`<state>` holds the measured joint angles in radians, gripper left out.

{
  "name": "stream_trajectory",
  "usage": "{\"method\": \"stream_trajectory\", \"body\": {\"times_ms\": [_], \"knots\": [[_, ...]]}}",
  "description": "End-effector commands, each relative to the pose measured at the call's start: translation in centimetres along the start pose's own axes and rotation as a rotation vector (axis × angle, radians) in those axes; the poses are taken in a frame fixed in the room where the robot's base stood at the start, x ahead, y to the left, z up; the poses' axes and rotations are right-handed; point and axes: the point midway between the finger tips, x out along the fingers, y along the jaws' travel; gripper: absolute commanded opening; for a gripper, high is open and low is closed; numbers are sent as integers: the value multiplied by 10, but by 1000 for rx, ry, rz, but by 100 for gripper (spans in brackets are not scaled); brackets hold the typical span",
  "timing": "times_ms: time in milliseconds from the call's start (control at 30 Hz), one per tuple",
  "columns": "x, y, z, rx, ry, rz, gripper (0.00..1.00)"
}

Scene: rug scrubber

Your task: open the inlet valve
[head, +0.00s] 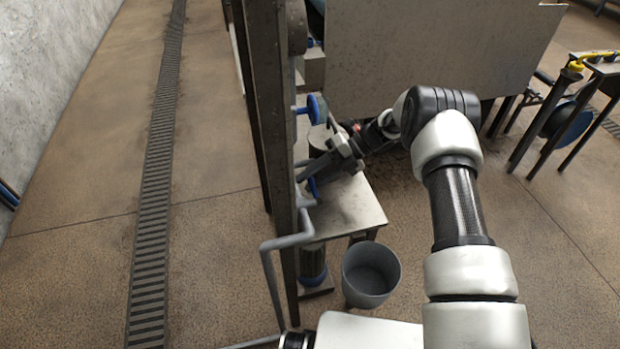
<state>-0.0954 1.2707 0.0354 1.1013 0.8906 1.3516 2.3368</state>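A blue handwheel valve (317,108) sits on a pipe at the right side of the tall metal frame. I cannot tell which of these is the inlet valve. My gripper (308,174) reaches left over the small metal table, with its fingers pointing towards the frame and close to the lower blue part. Whether the fingers touch it, and whether they are open or shut, is too small to tell.
The metal frame post (272,110) stands just left of my gripper. A small metal table (350,207) lies below it, with a grey bucket (370,275) in front. A large metal panel (430,50) is behind. Open floor with a drain grate (155,190) lies left.

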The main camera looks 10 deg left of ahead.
Motion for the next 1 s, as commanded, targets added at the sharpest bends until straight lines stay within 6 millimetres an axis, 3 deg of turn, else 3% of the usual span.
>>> {"method": "stream_trajectory", "body": {"times_ms": [233,367,1000], "knots": [[-2,1,1,-3,-2,1,32],[-13,1,1,-3,-3,1,32],[-153,0,1,-3,-4,0,32]]}}
